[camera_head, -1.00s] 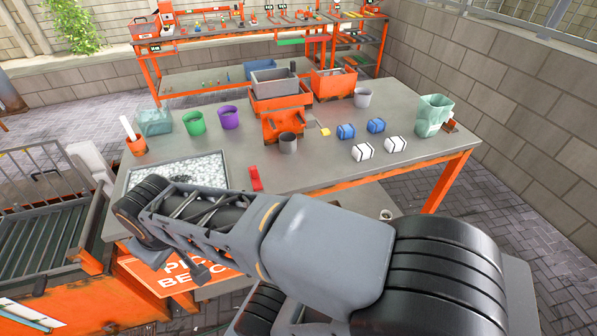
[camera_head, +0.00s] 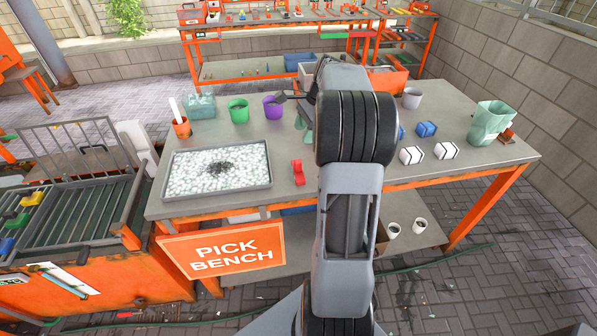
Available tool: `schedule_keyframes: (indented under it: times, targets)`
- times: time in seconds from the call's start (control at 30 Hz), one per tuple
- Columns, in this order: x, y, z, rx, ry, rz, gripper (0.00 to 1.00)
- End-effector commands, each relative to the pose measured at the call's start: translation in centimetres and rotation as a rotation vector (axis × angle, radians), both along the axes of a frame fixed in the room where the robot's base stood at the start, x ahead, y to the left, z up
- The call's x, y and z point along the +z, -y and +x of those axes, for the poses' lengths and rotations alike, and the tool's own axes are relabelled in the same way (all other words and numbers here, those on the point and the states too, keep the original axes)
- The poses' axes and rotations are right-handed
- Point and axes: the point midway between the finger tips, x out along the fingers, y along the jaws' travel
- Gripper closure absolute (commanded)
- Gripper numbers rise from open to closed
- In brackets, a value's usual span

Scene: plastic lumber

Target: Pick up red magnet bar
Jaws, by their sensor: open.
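The red magnet bar (camera_head: 298,173) lies on the grey top of the pick bench, just right of the tray of white pellets and near the front edge. My arm stretches away from the camera over the bench, passing right of the bar. My gripper (camera_head: 285,98) shows only in part past the arm, near the purple cup. It is open and is apart from the bar, farther back over the bench. Much of the gripper is hidden behind the arm.
The pellet tray (camera_head: 175,193) has a dark patch in its middle. A green cup (camera_head: 238,111), a purple cup (camera_head: 272,107) and an orange pot (camera_head: 181,128) stand behind it. Blue and white blocks (camera_head: 411,155) and a pale green container (camera_head: 490,122) are at right.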

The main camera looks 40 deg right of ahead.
Motion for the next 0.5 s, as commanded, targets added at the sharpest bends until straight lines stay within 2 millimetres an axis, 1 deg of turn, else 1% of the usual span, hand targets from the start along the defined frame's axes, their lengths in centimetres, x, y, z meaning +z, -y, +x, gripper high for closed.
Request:
schedule_keyframes:
  times: [0.03,0.1,0.2,0.27,0.5]
  targets:
    - [-0.6,1.5,0.1,-0.061,-0.015,0.026,0.45]
    - [-1.1,2.7,0.2,-0.124,-0.031,0.054,0.45]
    - [-2.2,3.4,0.3,-0.174,-0.045,0.077,0.45]
    - [-3.2,3.3,0.4,-0.186,-0.049,0.084,0.45]
    - [-7.1,1.8,1.1,-0.19,-0.051,0.084,0.45]
